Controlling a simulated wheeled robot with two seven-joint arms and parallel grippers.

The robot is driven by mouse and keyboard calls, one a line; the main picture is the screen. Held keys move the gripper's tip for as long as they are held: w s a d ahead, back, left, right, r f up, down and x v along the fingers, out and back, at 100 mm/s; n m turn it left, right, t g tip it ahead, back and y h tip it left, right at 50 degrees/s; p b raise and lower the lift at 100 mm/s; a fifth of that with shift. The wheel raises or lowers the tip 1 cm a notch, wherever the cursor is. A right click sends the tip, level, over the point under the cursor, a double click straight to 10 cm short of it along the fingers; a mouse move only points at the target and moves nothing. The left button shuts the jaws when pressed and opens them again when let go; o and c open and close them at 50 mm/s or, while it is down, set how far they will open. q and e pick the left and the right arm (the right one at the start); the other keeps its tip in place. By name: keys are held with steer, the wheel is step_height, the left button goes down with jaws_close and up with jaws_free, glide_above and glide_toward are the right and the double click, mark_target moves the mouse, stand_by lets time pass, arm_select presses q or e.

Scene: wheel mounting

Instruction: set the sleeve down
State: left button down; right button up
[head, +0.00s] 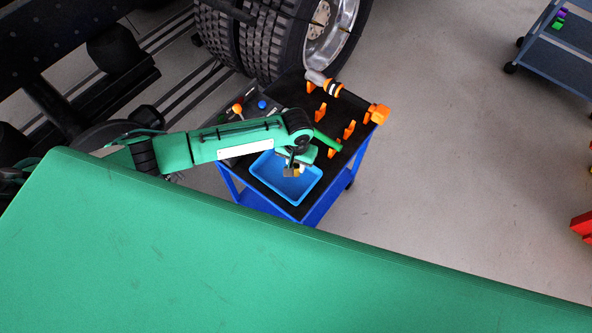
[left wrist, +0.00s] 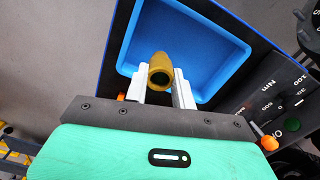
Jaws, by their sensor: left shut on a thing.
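My left gripper (head: 291,172) is over the blue tray (head: 312,190) on the cart. In the left wrist view the left gripper (left wrist: 160,84) is shut on the sleeve (left wrist: 160,70), a brass-coloured hollow piece whose dark round opening faces the camera. The sleeve sits between the two pale fingers and shows in front of the tray (left wrist: 235,62). The gap between the sleeve and the tray floor cannot be told. The tray floor that I see is bare. My right gripper is not in view.
The cart (head: 341,172) has a dark top with orange holders (head: 349,130) and a tool (head: 323,83) at the back. A large truck wheel (head: 270,40) stands behind it. A blue-grey shelf cart (head: 560,55) is at the far right. Grey floor (head: 440,150) is clear right of the cart.

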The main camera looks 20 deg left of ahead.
arm_select(q)
steer(key=shift+f+p, duration=0.3)
steer(key=shift+f, duration=2.8)
steer(key=c, duration=1.2)
jaws_free()
steer(key=shift+o, duration=0.2)
step_height(320, 180, up, 12)
steer(key=b, duration=0.1)
steer(key=shift+b, duration=0.35)
